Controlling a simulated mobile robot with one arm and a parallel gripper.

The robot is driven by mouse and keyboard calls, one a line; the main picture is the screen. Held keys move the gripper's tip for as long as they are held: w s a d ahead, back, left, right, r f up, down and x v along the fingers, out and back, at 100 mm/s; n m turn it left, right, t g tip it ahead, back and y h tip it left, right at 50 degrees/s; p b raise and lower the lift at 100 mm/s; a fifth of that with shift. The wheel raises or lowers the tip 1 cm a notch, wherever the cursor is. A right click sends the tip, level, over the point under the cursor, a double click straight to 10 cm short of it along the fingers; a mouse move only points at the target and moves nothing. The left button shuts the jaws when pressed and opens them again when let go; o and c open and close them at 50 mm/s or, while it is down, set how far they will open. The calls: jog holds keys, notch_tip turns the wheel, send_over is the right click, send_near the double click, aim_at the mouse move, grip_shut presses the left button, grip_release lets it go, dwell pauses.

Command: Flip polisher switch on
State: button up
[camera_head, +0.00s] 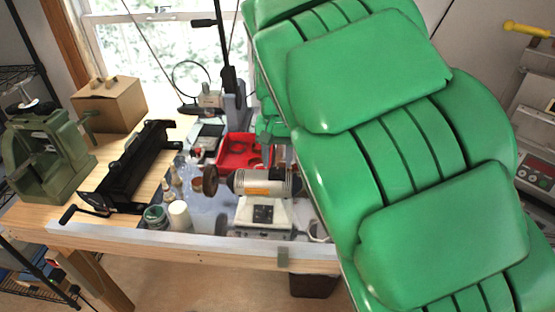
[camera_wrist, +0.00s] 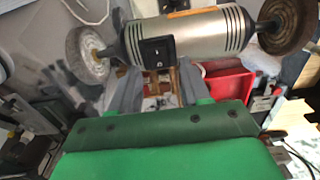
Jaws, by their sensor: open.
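The polisher (camera_wrist: 205,35) is a silver motor with a white wheel (camera_wrist: 88,55) at the left and a brown wheel (camera_wrist: 290,20) at the right in the wrist view. Its black rocker switch (camera_wrist: 158,50) faces the wrist camera. I cannot tell its setting. My gripper (camera_wrist: 158,72) is open and empty, its two grey fingers pointing toward the polisher around the switch in this view. I cannot tell whether they touch it. In the head view the polisher (camera_head: 263,182) sits on the workbench (camera_head: 160,235).
A red tray (camera_head: 236,148) lies behind the polisher. A white container (camera_head: 179,215) and a green jar (camera_head: 155,217) stand left of it. A black bending tool (camera_head: 130,170), a green press (camera_head: 45,155) and a cardboard box (camera_head: 110,103) stand farther left.

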jog(key=shift+f, duration=0.55)
grip_shut()
